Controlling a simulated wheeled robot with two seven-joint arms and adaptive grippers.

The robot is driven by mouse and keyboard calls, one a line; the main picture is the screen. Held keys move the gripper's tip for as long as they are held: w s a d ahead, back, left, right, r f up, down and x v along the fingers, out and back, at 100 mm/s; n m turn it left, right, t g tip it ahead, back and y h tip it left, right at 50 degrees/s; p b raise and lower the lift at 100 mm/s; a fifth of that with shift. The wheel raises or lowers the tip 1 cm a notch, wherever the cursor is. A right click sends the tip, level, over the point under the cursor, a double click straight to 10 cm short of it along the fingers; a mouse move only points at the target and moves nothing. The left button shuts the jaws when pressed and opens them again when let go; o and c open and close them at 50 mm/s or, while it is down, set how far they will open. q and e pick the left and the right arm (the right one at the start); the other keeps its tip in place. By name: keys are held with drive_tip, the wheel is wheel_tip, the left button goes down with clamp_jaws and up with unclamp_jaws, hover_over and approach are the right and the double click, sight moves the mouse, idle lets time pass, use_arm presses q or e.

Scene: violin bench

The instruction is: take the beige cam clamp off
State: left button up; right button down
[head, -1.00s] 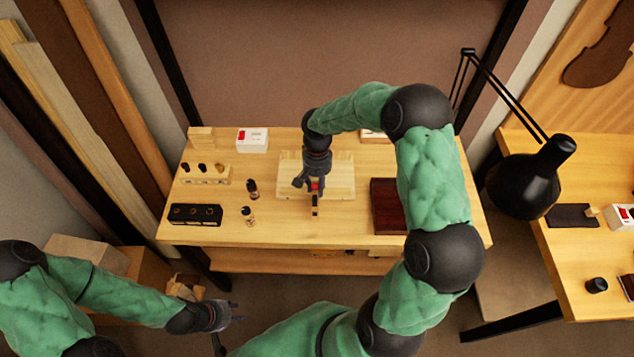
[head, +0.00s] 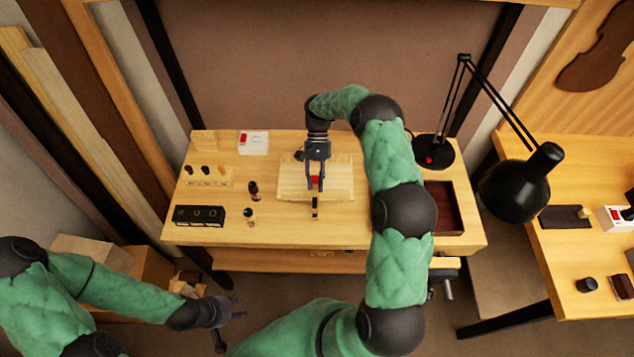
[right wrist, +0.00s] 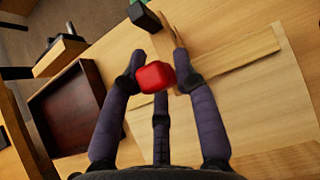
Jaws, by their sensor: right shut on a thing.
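The beige cam clamp (head: 315,205) stands at the front edge of the pale wooden board (head: 340,185) on the bench. In the right wrist view its wooden bar (right wrist: 165,42) shows beyond the fingertips, with a red part (right wrist: 155,77) nearer and a black end piece (right wrist: 143,15). My right gripper (head: 315,187) comes down over the clamp from behind and is shut on it, a finger on each side of the red part. The fingers partly hide the clamp. My left gripper (head: 237,308) is empty, its fingers apart, low in front of the bench.
Two small bottles (head: 253,190) stand left of the board, near a black holder (head: 199,215). A rack of small knobs (head: 207,176) and a white-and-red box (head: 253,142) are further back. A dark red tray (head: 447,210) lies to the right. A black lamp (head: 515,188) overhangs the right side.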

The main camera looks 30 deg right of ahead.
idle(0.5)
drive_tip(key=c, duration=0.9)
unclamp_jaws()
drive_tip(key=shift+w+r, duration=0.1)
drive_tip(key=v, duration=1.1)
drive_tip(key=shift+w+d+r, duration=0.15)
drive_tip(key=shift+w+d, duration=0.05)
drive_tip(key=shift+w, duration=0.05)
